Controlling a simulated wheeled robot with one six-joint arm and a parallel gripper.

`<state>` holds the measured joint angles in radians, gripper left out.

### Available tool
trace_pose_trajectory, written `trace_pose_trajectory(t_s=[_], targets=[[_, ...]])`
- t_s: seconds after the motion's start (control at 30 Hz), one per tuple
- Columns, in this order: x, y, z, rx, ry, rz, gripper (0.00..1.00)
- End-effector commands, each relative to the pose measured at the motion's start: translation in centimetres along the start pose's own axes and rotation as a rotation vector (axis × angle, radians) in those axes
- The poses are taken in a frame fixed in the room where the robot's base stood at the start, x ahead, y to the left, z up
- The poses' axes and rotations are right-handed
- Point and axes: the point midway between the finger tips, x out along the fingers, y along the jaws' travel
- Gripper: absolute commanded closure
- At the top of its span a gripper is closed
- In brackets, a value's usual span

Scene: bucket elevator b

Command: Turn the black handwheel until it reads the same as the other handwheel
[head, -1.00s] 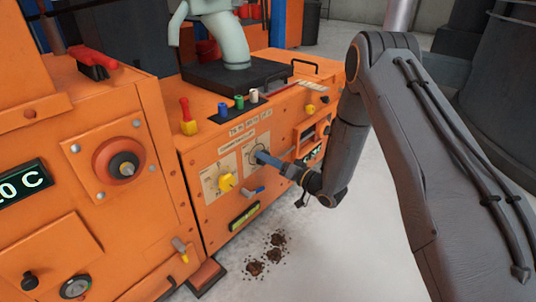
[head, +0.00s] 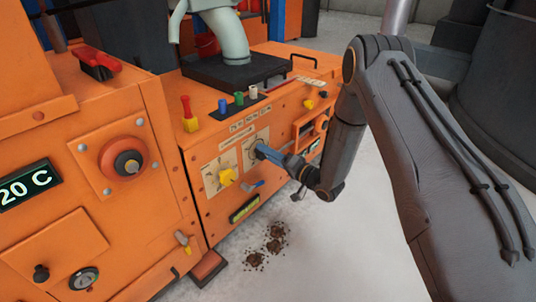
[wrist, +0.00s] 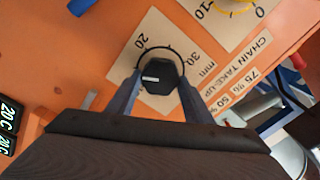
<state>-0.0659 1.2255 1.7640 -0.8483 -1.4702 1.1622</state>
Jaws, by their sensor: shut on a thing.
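The black handwheel (wrist: 168,72) sits on a pale dial plate (wrist: 150,40) on the orange machine front. My gripper (wrist: 160,80) is shut on it, with one blue-grey finger on each side. A short white mark shows on the handwheel's face, and the plate's printed 20, 30 and mm are legible. In the head view my gripper (head: 262,152) covers most of that handwheel. The other handwheel is yellow (head: 226,177), on a similar plate to the left. In the wrist view only its edge (wrist: 232,4) shows at the top; its reading is too small to tell.
A label reading chain take-up (wrist: 258,55) is beside the plate. A red knob (head: 128,163) is on the nearer cabinet. Open floor with dark debris (head: 275,240) lies in front.

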Motion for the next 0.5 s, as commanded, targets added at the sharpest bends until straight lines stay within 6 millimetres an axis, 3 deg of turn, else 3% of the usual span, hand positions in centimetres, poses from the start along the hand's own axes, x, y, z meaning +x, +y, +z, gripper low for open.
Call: trace_pose_trajectory(t_s=[0.1, 0.13, 0.2, 0.5], targets=[[-0.06, 0.08, 0.07, 0.001, -0.001, 0.002, 0.76], [-0.06, 0.08, 0.07, 0.001, -0.001, 0.002, 0.49], [-0.05, 0.07, 0.06, 0.0, -0.001, 0.002, 0.37], [-0.1, 0.02, 0.01, -0.001, 0.0, 0.001, 0.37]])
